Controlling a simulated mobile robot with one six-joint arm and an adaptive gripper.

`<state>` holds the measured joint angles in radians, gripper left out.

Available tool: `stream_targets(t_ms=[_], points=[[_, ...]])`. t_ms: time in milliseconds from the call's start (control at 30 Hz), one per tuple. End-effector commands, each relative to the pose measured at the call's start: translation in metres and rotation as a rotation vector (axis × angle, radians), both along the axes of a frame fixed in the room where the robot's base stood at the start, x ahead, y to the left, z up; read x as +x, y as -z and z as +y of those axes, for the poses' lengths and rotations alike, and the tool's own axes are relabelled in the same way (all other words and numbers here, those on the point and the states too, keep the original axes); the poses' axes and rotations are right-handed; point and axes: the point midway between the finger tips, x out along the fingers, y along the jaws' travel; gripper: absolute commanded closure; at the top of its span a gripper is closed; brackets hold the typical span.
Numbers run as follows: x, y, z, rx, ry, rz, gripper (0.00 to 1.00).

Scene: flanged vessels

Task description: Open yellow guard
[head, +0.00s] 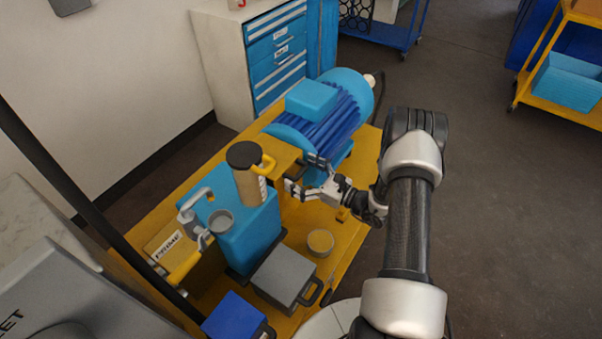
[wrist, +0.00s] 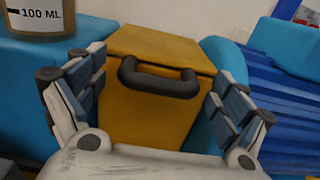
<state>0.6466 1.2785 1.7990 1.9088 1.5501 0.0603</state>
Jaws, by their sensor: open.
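The yellow guard (wrist: 150,115) is a boxy cover with a dark curved handle (wrist: 158,80) on its near upper edge. It looks closed. In the head view the yellow guard (head: 284,153) sits between the blue pump block and the blue motor, partly hidden by the gripper and the amber cup. My gripper (head: 303,175) is open beside the guard. In the wrist view the fingers of my gripper (wrist: 155,92) stand wide apart, one to each side of the handle. Nothing is between them but the view of the guard and handle; contact cannot be told.
The blue motor (head: 324,112) stands beyond the guard. An amber cup (head: 248,180) with a black lid stands on the blue block (head: 247,232). Open floor lies to the right.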

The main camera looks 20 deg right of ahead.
Motion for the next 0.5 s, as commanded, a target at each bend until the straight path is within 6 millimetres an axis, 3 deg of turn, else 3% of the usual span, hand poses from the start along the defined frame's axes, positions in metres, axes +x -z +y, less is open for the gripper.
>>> stream_targets(t_ms=[233, 500], points=[[0.0004, -0.0001, 0.0001, 0.000, 0.000, 0.000, 0.08], [0.0002, 0.0000, 0.0000, -0.001, 0.000, 0.001, 0.26]])
